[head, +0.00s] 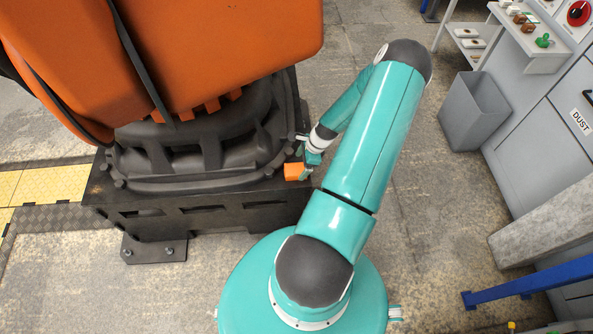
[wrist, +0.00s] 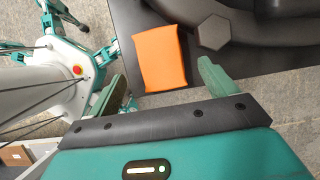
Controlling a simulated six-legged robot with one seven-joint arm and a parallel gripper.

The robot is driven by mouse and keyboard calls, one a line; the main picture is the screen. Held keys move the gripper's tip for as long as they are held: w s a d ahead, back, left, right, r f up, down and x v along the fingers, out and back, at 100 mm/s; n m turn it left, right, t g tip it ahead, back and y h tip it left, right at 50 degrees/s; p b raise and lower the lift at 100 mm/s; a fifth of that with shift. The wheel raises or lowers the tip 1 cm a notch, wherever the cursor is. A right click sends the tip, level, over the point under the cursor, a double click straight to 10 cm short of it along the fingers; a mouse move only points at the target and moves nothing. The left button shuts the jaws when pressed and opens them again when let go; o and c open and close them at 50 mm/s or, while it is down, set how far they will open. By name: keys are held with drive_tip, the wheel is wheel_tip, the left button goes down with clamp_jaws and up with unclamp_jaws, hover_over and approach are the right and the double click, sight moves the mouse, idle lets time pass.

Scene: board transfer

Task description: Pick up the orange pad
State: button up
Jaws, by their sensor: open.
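The orange pad (head: 294,172) lies on the corner of the black base (head: 200,212) under the big orange machine, close to my gripper. In the wrist view the orange pad (wrist: 160,58) is a flat block on the dark surface, beside a hexagonal bolt head. My gripper (wrist: 162,88) is open, with one green finger on each side of the view and the pad just beyond the gap between them. Nothing is between the fingers. In the head view my gripper (head: 306,165) is small and beside the pad; its fingers are partly hidden.
The large orange machine (head: 170,45) rises over the base on the left. A grey bin (head: 475,110) and grey cabinets (head: 560,120) stand at the right, with a blue bar (head: 525,287) at the lower right. The concrete floor between is clear.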

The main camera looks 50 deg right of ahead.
sight(296, 169)
drive_tip(key=x, duration=0.3)
drive_tip(key=shift+w+f, duration=0.2)
drive_tip(key=shift+f, duration=0.1)
drive_tip(key=shift+a, duration=0.1)
drive_tip(key=c, duration=1.2)
drive_tip(key=shift+o, duration=0.2)
drive_tip(key=shift+r, duration=0.1)
drive_tip(key=shift+r, duration=0.55)
wheel_tip(296, 169, up, 2)
drive_tip(key=shift+s+r, duration=0.1)
drive_tip(key=shift+r, duration=0.1)
drive_tip(key=s+a+r, duration=0.9)
drive_tip(key=a, duration=0.1)
drive_tip(key=shift+a+r, duration=0.2)
drive_tip(key=shift+a, duration=0.15)
